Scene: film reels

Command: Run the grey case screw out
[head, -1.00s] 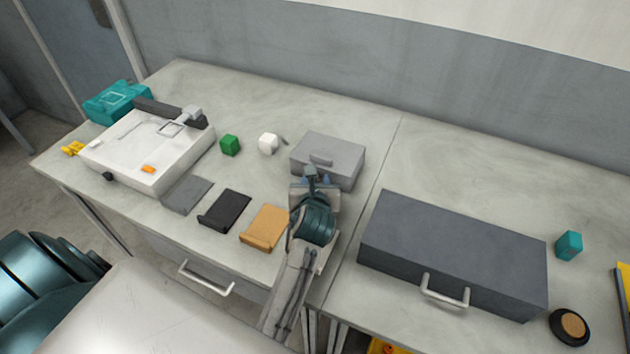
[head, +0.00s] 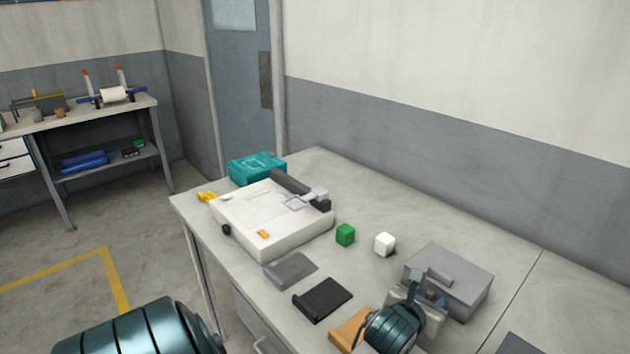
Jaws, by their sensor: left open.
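The grey case (head: 462,279) stands on the bench at the lower right of the head view, with its lid down and a small handle or latch on top. My left gripper (head: 424,291) is at the near side of the case, its jaws open. Its fingers are close against the near face, and I cannot tell whether they touch it. I cannot make out the case screw; the gripper covers part of that face. My right gripper is not in view.
A green cube (head: 345,235) and a white cube (head: 385,244) stand left of the case. A white machine (head: 270,222) and a teal box (head: 257,167) stand further left.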

